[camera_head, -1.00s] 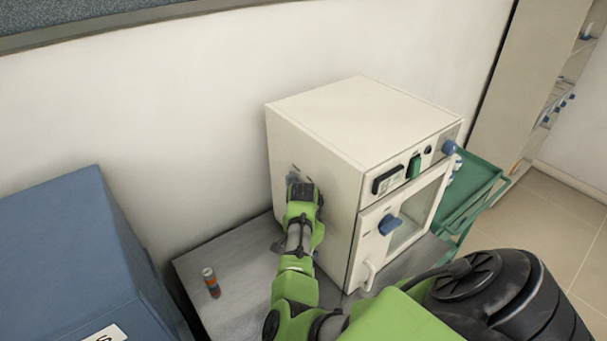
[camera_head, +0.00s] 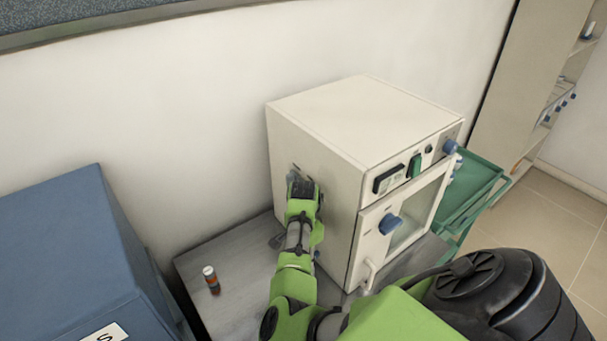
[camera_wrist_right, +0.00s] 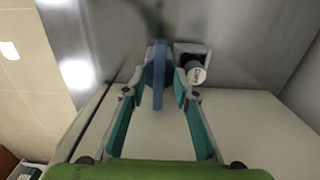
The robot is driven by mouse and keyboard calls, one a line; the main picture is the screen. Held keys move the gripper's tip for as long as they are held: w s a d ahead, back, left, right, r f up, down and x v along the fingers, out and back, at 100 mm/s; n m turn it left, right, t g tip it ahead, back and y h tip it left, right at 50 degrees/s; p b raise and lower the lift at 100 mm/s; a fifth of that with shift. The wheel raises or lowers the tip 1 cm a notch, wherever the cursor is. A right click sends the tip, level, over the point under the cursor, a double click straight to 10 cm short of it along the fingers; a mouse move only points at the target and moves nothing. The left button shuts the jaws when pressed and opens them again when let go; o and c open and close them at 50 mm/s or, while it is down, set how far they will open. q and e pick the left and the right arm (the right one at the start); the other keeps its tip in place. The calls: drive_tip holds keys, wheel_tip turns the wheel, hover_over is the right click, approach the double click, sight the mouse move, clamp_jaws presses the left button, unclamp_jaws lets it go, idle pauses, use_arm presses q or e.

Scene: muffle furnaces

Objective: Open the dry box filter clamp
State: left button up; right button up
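The dry box is the white cabinet (camera_head: 330,115) in the head view, standing on a grey table. My right gripper (camera_head: 303,178) is at its left side wall; the arm hides most of that spot. In the right wrist view a blue clamp lever (camera_wrist_right: 158,78) sticks out towards the camera. A small round white-capped fitting, the likely filter (camera_wrist_right: 196,73), sits right beside it. The two teal fingers of my right gripper (camera_wrist_right: 158,80) stand on either side of the lever, with small gaps seeming to show. My left gripper is out of view.
A blue box (camera_head: 75,250) is at the left. The cabinet front has blue knobs (camera_head: 389,224) and a white handle (camera_head: 369,274). A green cart (camera_head: 480,190) stands behind it to the right.

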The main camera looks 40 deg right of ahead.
wheel_tip(320, 180, up, 12)
idle(0.6)
drive_tip(key=shift+f, duration=0.1)
idle(0.7)
